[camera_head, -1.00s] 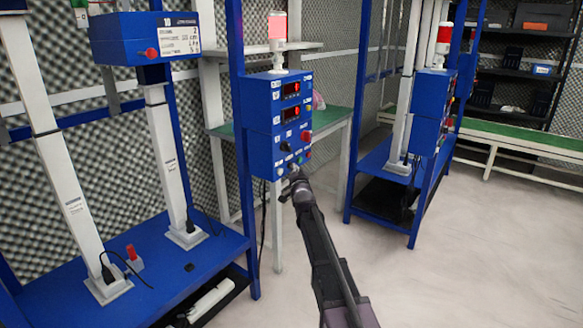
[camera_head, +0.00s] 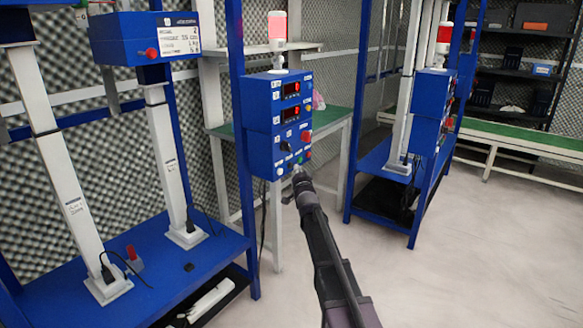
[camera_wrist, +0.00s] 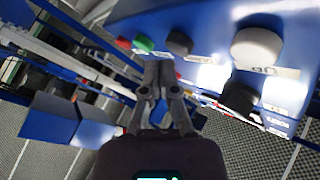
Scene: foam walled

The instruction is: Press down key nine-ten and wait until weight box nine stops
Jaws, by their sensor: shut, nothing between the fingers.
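The blue control box (camera_head: 279,120) has two red-lit displays, several knobs and buttons, and a beacon (camera_head: 277,28) on top. My gripper (camera_head: 297,178) is shut and empty at its lower front edge. In the wrist view my gripper (camera_wrist: 163,100) is near a white button (camera_wrist: 257,48), black knobs (camera_wrist: 180,42) and a green button (camera_wrist: 143,44). I cannot read which is key nine-ten or tell whether the fingertips touch it. One weight box (camera_head: 150,38) with a printed card sits on a white column. Another blue box (camera_head: 15,25) is cut off at the left; its number is unreadable.
A blue base frame (camera_head: 190,262) carries the white columns. A second blue stand (camera_head: 385,190) with its own control box (camera_head: 432,100) is to the right. A green-topped table (camera_head: 335,118) stands behind. The pale floor (camera_head: 480,250) at right is clear.

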